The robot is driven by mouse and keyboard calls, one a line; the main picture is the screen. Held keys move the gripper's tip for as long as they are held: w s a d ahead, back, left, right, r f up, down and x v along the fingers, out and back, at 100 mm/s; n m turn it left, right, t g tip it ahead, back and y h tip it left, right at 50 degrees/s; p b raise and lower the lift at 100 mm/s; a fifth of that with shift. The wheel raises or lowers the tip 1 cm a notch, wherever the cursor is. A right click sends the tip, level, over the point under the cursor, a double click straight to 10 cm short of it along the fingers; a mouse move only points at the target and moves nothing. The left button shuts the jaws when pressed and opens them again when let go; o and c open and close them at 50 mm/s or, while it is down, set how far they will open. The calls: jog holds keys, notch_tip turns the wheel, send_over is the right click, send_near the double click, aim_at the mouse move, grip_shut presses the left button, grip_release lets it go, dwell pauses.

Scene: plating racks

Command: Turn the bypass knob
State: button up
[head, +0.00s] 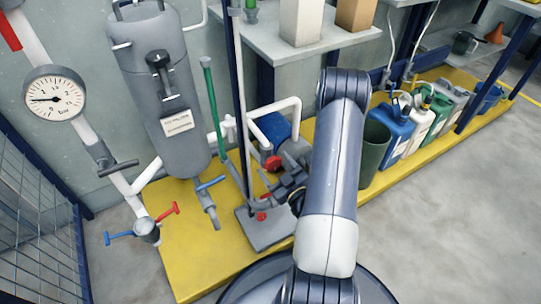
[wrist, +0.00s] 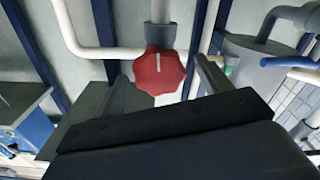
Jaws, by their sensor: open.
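A red lobed knob (wrist: 160,72) with a white pointer mark sits on a grey valve body on white pipework in the wrist view. The mark points roughly straight up in that view. No label shows on it. My gripper (wrist: 162,78) is open, with one finger to the left of the knob and one to the right, and nothing held. I cannot tell whether either finger touches the knob. In the head view my gripper (head: 280,190) is partly hidden by my arm, near white pipes and a red round part (head: 272,162).
A grey tank (head: 165,90), a pressure gauge (head: 54,95) and red and blue lever handles (head: 168,210) stand to the left. Blue, white and green canisters (head: 393,130) and a dark green bin (head: 373,150) stand right on the yellow platform (head: 200,255). Thin upright poles stand near my gripper.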

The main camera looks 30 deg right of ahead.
aim_at(274, 165)
jog(key=shift+w+p, duration=0.45)
jog(key=shift+w, duration=1.1)
jog(key=shift+c, duration=0.5)
jog(key=c, duration=0.9)
jog(key=shift+m+b, duration=0.7)
jog(key=shift+m, duration=0.9)
jog(key=o, duration=1)
jog(key=shift+s, duration=0.1)
